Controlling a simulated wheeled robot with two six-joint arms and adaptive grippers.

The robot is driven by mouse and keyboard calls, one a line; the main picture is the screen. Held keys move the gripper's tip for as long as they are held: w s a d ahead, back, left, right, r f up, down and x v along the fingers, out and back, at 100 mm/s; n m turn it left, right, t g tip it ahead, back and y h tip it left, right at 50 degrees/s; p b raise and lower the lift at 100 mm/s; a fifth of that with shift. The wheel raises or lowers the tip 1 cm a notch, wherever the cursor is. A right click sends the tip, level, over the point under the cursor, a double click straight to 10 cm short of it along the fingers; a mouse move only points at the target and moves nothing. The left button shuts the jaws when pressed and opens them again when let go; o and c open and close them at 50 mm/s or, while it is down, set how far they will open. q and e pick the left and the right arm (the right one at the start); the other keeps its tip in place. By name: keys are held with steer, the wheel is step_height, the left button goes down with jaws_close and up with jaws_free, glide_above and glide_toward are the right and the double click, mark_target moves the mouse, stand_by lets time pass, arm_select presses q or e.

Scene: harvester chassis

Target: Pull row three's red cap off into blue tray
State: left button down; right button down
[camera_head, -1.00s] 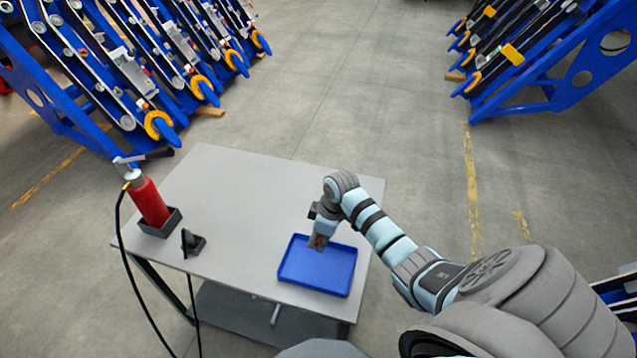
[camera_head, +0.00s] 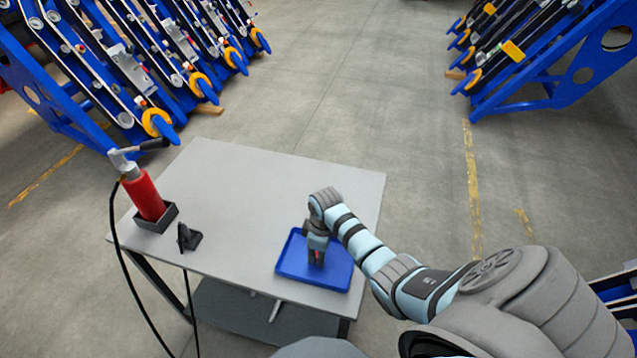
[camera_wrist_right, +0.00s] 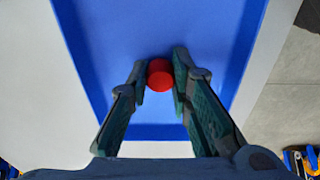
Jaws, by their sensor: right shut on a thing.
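The blue tray (camera_head: 335,277) lies on the grey table. My right gripper (camera_head: 317,261) is over the tray and points down into it. In the right wrist view its two fingers (camera_wrist_right: 160,78) are closed on the round red cap (camera_wrist_right: 160,76), with the blue tray floor (camera_wrist_right: 160,30) behind it. In the head view only a small bit of red shows at the fingertips. I cannot tell whether the cap touches the tray floor. My left gripper is not in view.
The grey table (camera_head: 250,185) has free room behind the tray. A red cylindrical tool (camera_head: 146,197) with a cable stands in a dark holder at the left, beside a small black stand (camera_head: 187,238). Blue racks (camera_head: 545,90) stand beyond the table on both sides.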

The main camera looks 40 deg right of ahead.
steer(key=c, duration=1.4)
jaws_free()
steer(key=shift+o, duration=0.2)
steer(key=shift+r, duration=0.15)
step_height(320, 180, up, 12)
steer(key=shift+s+d, duration=0.2)
steer(key=shift+s, duration=0.2)
